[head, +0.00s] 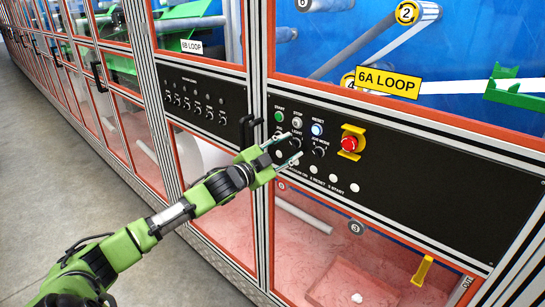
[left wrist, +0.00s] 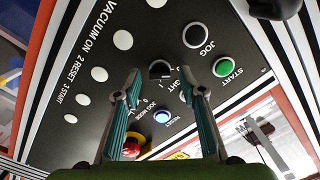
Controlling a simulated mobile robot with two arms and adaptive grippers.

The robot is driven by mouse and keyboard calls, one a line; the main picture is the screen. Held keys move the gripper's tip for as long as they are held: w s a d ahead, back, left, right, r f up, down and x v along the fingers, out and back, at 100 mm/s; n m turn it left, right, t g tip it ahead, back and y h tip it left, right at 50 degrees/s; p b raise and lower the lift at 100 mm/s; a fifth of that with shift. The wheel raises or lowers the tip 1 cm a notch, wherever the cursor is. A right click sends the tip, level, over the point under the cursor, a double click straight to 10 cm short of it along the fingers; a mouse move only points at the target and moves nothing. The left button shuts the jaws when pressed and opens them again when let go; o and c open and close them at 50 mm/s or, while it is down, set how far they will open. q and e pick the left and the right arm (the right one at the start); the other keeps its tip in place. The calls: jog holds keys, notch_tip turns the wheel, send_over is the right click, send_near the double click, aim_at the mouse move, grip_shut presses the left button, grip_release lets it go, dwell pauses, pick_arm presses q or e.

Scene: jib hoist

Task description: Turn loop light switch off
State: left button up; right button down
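The loop light switch (left wrist: 160,69) is a black rotary knob on the black control panel, with its label partly covered. In the left wrist view it sits between and just beyond my fingertips. The direction its handle points is hard to read. My left gripper (head: 299,144) is open in front of the switch in the head view. Its two teal fingers (left wrist: 161,80) stand apart on either side of the knob, with visible gaps; contact is not seen. The fingers hide part of the nearby controls. My right gripper is not in view.
Close by are the green START button (head: 279,116), lit blue RESET button (head: 317,129), JOG MODE knob (head: 320,151) and red emergency stop (head: 348,143) on a yellow guard. White buttons (head: 333,178) run below. A black door handle (head: 247,128) is left of the panel.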

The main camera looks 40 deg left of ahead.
pick_arm(q)
jog(key=s, duration=1)
jog(key=shift+s+a, duration=0.4)
